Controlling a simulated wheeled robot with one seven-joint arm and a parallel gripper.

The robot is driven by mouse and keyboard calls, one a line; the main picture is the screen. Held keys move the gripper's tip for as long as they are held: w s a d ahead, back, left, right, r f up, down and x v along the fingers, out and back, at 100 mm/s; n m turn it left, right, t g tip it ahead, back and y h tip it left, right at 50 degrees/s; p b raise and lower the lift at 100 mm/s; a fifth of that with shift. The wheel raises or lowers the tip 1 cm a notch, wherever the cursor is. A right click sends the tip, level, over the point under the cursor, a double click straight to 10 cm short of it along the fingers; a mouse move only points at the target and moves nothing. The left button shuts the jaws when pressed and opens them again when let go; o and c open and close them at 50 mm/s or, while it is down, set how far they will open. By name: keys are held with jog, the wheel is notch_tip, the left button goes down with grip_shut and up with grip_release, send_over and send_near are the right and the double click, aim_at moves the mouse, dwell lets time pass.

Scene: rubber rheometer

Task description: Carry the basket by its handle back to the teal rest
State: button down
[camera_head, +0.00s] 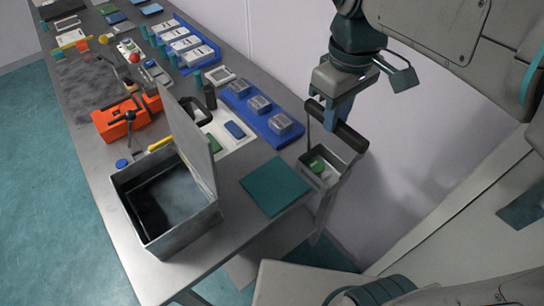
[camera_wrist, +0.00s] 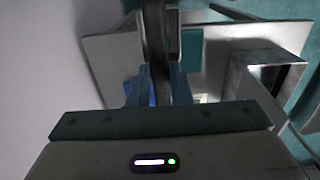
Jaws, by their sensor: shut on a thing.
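The small grey metal basket (camera_head: 345,157) hangs below my gripper (camera_head: 336,116) in the head view, with a green thing (camera_head: 317,164) inside it. My gripper is shut on the basket's dark bar handle (camera_head: 347,136). In the wrist view the blue fingers of my gripper (camera_wrist: 160,85) close on a dark upright bar (camera_wrist: 156,40). The teal rest (camera_head: 275,186) is a flat square on the table, bare, to the left of the basket. The basket is beside it, near the table's right edge; its exact height is unclear.
An open grey metal box (camera_head: 180,236) with a raised lid (camera_head: 190,140) stands left of the teal rest. A blue tray (camera_head: 262,113) with metal blocks lies behind it. An orange tool (camera_head: 125,118) lies further left. A pale wall is on the right.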

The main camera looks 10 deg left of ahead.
jog(key=w+a+f+p, duration=0.2)
jog(key=a+f, duration=0.8)
jog(key=a, duration=0.1)
jog(key=shift+w+f, duration=0.35)
jog(key=shift+f, duration=0.05)
jog(key=shift+f, duration=0.25)
jog(key=c, duration=1.4)
grip_release()
jog(key=shift+r, duration=0.1)
jog(key=shift+o, duration=0.4)
jog(key=shift+r, duration=0.1)
